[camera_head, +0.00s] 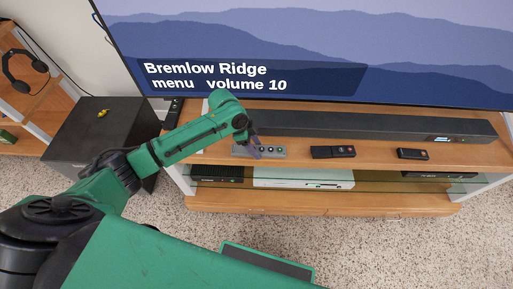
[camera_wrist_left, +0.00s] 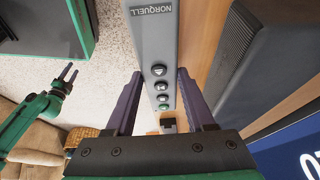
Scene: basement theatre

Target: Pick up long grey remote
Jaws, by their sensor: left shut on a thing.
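The long grey remote (camera_head: 270,152) is at the left front of the wooden TV stand in the head view. In the left wrist view the grey remote (camera_wrist_left: 158,60) shows round buttons and the word NORQUELL. My left gripper (camera_head: 254,153) is shut on it, with its purple fingers on either side of the remote in the left wrist view (camera_wrist_left: 157,98). I cannot tell whether the remote is clear of the shelf. My right gripper (camera_wrist_left: 68,74) shows small at the left of the left wrist view, its fingers apart and empty.
Two black remotes (camera_head: 333,152) (camera_head: 413,154) lie to the right on the stand. A long soundbar (camera_head: 370,125) lies behind, under the large TV (camera_head: 300,50). A white box (camera_head: 300,178) is on the shelf below. A black cabinet (camera_head: 100,135) stands at left.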

